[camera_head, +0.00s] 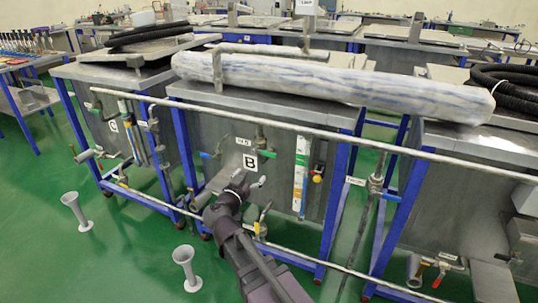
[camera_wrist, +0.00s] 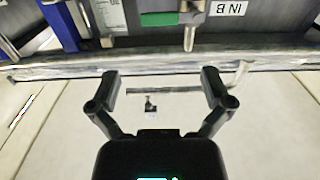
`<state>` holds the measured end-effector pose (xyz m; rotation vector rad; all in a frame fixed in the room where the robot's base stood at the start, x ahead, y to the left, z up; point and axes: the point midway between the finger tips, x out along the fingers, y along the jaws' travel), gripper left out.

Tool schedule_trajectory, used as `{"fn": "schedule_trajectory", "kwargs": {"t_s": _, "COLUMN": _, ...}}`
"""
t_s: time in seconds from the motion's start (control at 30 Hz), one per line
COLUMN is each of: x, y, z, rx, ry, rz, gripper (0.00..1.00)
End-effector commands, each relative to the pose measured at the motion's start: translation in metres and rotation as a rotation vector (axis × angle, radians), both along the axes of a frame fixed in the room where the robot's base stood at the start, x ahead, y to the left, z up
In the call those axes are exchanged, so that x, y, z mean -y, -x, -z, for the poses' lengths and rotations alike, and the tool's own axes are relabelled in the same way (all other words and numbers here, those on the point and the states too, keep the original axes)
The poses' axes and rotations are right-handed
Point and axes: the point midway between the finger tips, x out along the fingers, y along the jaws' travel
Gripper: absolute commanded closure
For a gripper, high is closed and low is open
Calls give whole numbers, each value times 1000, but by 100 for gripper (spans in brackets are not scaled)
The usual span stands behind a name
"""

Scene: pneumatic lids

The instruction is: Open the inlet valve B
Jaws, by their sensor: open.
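The small inlet label (camera_head: 245,142) is on the middle metal tank, above the large B sign (camera_head: 249,161). In the wrist view a green handle (camera_wrist: 160,19) with a metal stem (camera_wrist: 190,35) is at the top, left of the IN B label (camera_wrist: 225,9). My gripper (camera_head: 249,182) is near the tank front, just below the B sign. In the wrist view my gripper (camera_wrist: 158,82) is open and empty, with the handle beyond its fingertips.
A long horizontal pipe (camera_head: 400,150) crosses in front of the tanks. A wrapped roll (camera_head: 330,82) lies on top. A white strip (camera_head: 301,175) and a red-and-yellow fitting (camera_head: 319,172) are to the right. Two grey stands (camera_head: 185,265) are on the green floor.

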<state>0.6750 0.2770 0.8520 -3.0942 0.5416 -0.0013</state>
Motion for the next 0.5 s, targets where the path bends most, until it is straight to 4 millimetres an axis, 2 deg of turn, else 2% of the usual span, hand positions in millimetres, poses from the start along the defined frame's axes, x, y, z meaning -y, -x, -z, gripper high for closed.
{"fn": "schedule_trajectory", "kwargs": {"t_s": 0.27, "x": 10, "y": -30, "z": 0, "rx": 0, "ry": 0, "rz": 3, "gripper": 0}}
{"fn": "schedule_trajectory", "kwargs": {"t_s": 0.5, "x": 23, "y": -65, "z": 0, "rx": -1, "ry": 0, "rz": 4, "gripper": 0}}
